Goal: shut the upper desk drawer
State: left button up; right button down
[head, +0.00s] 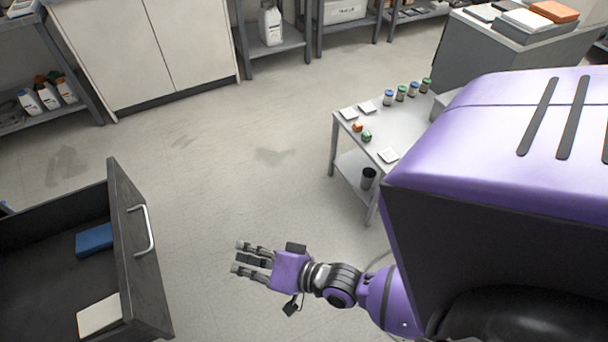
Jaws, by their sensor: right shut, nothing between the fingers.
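The desk drawer (137,225) is dark grey and stands pulled open at the lower left. Its front panel faces right and carries a curved silver handle (148,230). Inside lie a blue box-like item (95,240) and a white and tan item (100,316). The desk body is out of view, so I cannot tell which drawer level this is. My right gripper (252,257) is shut and empty, right of the handle and apart from it, with its fingers pointing left toward the drawer front. My left gripper is not in view.
A small grey table (400,128) with several jars and white trays stands at the upper right. A pale cabinet (150,50) and shelves with bottles (270,24) line the back. A shelf with bottles (48,95) is at the left. The floor (240,150) between is clear.

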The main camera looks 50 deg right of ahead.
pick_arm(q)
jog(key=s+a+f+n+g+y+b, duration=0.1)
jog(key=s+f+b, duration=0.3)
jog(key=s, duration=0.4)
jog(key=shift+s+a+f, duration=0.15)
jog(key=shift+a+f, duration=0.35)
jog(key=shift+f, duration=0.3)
pick_arm(e)
jog(key=w+a+r+m+t+y, duration=0.1)
jog(key=w+a, duration=0.3)
jog(key=w, duration=0.6)
jog(key=w+a+r+m+t+y, duration=0.1)
jog(key=w+a+r+m, duration=0.2)
jog(key=w, duration=0.7)
jog(key=shift+w+a+r+m+t, duration=0.15)
jog(key=shift+w+a+m+t, duration=0.2)
jog(key=shift+a, duration=0.4)
